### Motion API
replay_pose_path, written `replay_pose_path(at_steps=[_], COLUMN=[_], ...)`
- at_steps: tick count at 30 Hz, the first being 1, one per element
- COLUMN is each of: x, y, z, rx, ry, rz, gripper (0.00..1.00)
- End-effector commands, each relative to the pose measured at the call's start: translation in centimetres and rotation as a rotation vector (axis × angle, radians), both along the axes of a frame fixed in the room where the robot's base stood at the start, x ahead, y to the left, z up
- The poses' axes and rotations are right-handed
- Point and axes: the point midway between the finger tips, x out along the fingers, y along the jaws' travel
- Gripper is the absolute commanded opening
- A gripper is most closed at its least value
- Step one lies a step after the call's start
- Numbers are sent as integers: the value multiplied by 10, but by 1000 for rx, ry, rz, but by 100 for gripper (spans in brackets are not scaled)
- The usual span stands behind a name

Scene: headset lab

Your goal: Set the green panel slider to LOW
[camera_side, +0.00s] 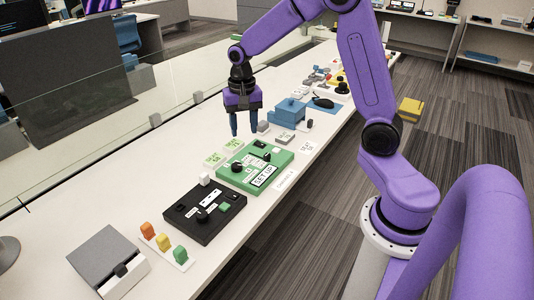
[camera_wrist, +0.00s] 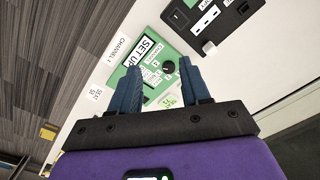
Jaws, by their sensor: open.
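The green panel (camera_side: 284,158) lies flat on the long white table in the side view, with a "SET UP" label, a round black knob (camera_side: 237,167) and small dark controls near its far edge. Its slider and the LOW mark are too small to make out. My gripper (camera_side: 243,132) points down above the panel's far left part, open and empty, apart from it. The fingers hide part of the panel.
Nearer are orange, yellow and green pieces (camera_side: 163,242) and a grey box (camera_side: 108,260). A blue box (camera_side: 287,112) and a black mouse (camera_side: 323,102) lie farther along. A glass screen runs behind.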

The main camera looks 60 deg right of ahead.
Motion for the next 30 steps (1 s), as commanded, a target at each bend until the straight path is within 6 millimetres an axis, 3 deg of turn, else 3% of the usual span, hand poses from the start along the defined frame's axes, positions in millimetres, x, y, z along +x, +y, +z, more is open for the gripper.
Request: replay_pose_path(at_steps=[3,6,9,13,17,22,30], x=[26,41,48,50,49,49,48], y=[-51,-93,-133,-169,-187,-190,-190], z=[-16,-29,-41,-52,-58,-69,-114], rx=[1,1,1,3,3,3,3], ry=[6,9,10,12,11,13,16], rz=[-258,-462,-637,-800,-877,-893,-891], gripper=[47,47,47,47,47,47,47])
